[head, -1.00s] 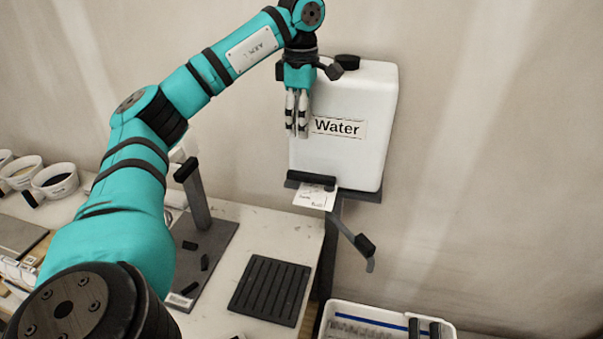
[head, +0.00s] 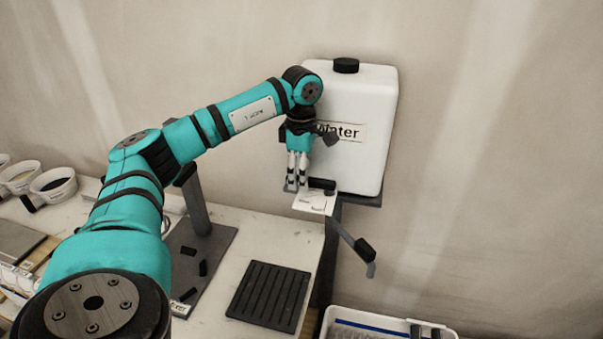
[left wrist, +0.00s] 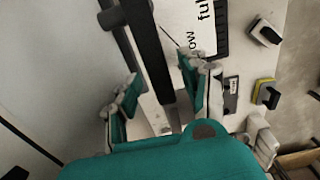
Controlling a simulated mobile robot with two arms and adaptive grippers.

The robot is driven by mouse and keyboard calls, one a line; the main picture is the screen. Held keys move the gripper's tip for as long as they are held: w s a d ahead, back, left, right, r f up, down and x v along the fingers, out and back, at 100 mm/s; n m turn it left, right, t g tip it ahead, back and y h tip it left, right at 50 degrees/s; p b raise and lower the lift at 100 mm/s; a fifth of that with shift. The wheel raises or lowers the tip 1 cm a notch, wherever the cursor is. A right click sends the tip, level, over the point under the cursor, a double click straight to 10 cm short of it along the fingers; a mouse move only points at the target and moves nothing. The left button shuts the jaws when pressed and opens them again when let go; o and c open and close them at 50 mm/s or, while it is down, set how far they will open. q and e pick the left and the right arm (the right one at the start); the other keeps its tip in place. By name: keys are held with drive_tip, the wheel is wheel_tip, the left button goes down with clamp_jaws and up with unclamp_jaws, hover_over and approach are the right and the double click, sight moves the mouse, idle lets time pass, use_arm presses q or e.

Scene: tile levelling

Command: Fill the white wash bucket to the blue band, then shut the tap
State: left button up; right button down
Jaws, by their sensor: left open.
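The white water tank (head: 362,120) stands on a dark bracket against the wall. Below its front, a black tap handle (head: 322,184) sits by a white card (head: 315,203). In the left wrist view the card (left wrist: 197,28) reads "full" and part of "low". The white bucket (head: 333,318) with a blue band (head: 372,328) is cut off at the bottom edge; its water level cannot be told. My left gripper (head: 296,188) is open, fingers down, just left of the tap handle. In the left wrist view a dark bar (left wrist: 150,50) shows between the fingers. My right gripper is out of view.
A ribbed black mat (head: 268,295) lies on the white bench, beside a dark plate with a post (head: 197,205). Several white cups (head: 54,184) stand far left.

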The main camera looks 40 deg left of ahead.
use_arm(q)
clamp_jaws()
drive_tip(key=shift+w, duration=0.1)
idle(0.3)
